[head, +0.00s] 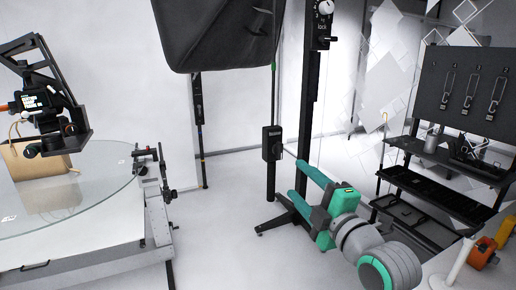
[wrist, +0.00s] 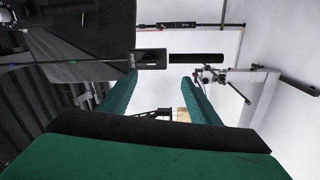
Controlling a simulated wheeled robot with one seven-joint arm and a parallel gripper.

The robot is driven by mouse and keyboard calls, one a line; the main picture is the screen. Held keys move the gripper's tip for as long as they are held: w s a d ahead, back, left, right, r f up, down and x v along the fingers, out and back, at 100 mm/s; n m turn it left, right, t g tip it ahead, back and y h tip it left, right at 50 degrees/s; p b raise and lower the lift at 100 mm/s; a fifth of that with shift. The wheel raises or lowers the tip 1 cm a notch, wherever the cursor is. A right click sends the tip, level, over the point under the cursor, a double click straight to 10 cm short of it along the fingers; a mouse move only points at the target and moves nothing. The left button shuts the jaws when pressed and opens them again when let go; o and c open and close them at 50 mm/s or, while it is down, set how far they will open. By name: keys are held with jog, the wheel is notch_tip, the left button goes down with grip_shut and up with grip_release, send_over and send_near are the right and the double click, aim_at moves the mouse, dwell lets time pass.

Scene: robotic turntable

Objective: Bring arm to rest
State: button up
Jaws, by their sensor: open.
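My gripper (head: 295,179) is in the lower middle of the head view, at the end of my grey and green arm. Its two green fingers are spread apart with nothing between them, and they point toward the back left. In the wrist view my gripper (wrist: 159,78) also shows open and empty, with clear space between the fingertips. It is held in the air over the white floor, apart from the turntable (head: 112,190) at the left and from the stands behind it.
A tan bag (head: 22,163) stands on the glass turntable, with a camera rig (head: 48,98) above it. A black stand (head: 307,90) and a softbox (head: 220,35) are behind. A tool rack (head: 445,190) is at right. White floor (head: 215,225) lies clear between turntable and arm.

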jog(key=s+a+f+m+h, duration=0.2)
jog(key=f+m, duration=0.3)
jog(key=f, duration=0.4)
jog(key=s+a+f+m+t+h, duration=0.15)
jog(key=f+m, duration=0.25)
jog(key=f, duration=0.5)
jog(key=s+a+f+m+h, duration=0.1)
jog(key=a+f+m+h, duration=0.1)
jog(key=f+m, duration=0.5)
jog(key=s+a+f+m+g+h, duration=0.1)
jog(key=s+a+f, duration=0.1)
jog(key=s+f, duration=0.45)
jog(key=s+a+f+m+g+h, duration=0.1)
jog(key=s+a+f+m, duration=0.15)
jog(key=s+f, duration=0.45)
jog(key=s+a+f+g, duration=0.1)
jog(key=s+a+f, duration=0.1)
jog(key=s, duration=1)
jog(key=s+a+f+y, duration=0.1)
jog(key=s+a+f, duration=0.1)
jog(key=s, duration=1.1)
jog(key=shift+f+g, duration=0.35)
jog(key=shift+f, duration=0.35)
jog(key=shift+a+y, duration=0.1)
jog(key=shift+y, duration=0.15)
